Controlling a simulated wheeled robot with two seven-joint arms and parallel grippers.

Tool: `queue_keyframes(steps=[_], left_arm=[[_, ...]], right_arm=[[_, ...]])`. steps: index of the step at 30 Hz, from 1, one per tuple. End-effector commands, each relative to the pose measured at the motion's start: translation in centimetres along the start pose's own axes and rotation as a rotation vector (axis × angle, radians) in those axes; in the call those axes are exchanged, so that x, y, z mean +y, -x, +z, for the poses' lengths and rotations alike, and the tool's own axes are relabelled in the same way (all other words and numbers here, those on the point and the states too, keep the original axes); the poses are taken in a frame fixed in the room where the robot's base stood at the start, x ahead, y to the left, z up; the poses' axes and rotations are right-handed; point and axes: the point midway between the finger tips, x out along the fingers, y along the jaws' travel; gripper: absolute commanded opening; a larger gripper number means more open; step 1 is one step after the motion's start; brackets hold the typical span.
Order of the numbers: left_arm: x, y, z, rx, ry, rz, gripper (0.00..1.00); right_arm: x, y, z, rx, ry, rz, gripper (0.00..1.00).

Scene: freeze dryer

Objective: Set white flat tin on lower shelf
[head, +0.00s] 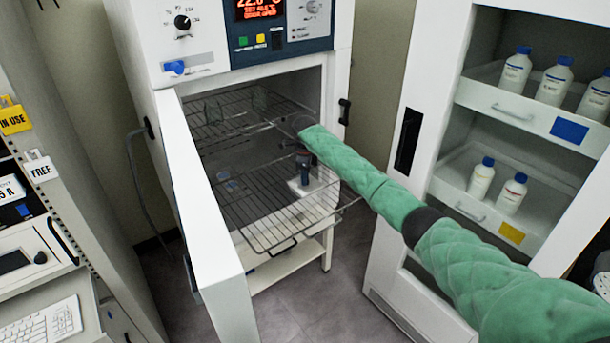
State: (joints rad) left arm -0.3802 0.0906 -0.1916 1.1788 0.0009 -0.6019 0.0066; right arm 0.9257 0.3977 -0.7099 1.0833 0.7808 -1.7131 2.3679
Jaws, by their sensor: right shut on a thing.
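My right arm, in a green quilted sleeve, reaches into the open cabinet of the freeze dryer. Its gripper (304,178) points down and is shut on a small white flat tin (306,187), partly hidden by the gripper. The tin is at the lower wire shelf (262,213), toward its right side; I cannot tell whether it touches the wires. The lower shelf sticks out past the cabinet front. The upper wire shelf (222,128) is above and behind. My left gripper is not in view.
The white cabinet door (205,210) stands open on the left of the shelves. A white cabinet with bottles (515,70) on drawers stands at the right. The left and front parts of the lower shelf look bare.

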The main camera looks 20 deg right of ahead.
Motion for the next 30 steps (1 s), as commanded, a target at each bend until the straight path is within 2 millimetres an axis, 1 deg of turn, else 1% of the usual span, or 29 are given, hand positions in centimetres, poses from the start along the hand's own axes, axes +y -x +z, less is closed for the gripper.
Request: queue_keyframes(steps=[9, 10, 12, 13, 24, 26, 29, 30], left_arm=[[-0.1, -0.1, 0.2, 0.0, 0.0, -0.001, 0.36], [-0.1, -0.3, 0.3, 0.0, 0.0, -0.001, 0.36], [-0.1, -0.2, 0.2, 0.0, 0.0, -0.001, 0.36], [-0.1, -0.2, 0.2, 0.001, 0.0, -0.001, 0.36], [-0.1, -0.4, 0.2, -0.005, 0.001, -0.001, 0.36], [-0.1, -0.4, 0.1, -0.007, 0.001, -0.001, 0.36], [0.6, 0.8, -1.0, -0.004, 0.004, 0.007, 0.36], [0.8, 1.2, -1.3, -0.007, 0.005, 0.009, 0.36]], right_arm=[[0.0, -0.1, 0.0, -0.001, 0.0, 0.001, 0.0], [0.0, -0.2, 0.0, -0.001, 0.0, 0.001, 0.28], [0.0, -0.2, 0.0, 0.0, 0.0, 0.0, 0.42], [0.0, -0.2, 0.0, 0.0, 0.0, 0.0, 0.44], [0.0, 0.0, 0.0, 0.0, 0.0, -0.001, 0.44], [0.0, 0.6, 0.0, -0.001, 0.001, -0.001, 0.44], [-0.1, 2.0, 0.1, -0.002, 0.001, -0.001, 0.44], [0.0, 2.7, 0.1, -0.002, 0.001, -0.001, 0.44]])
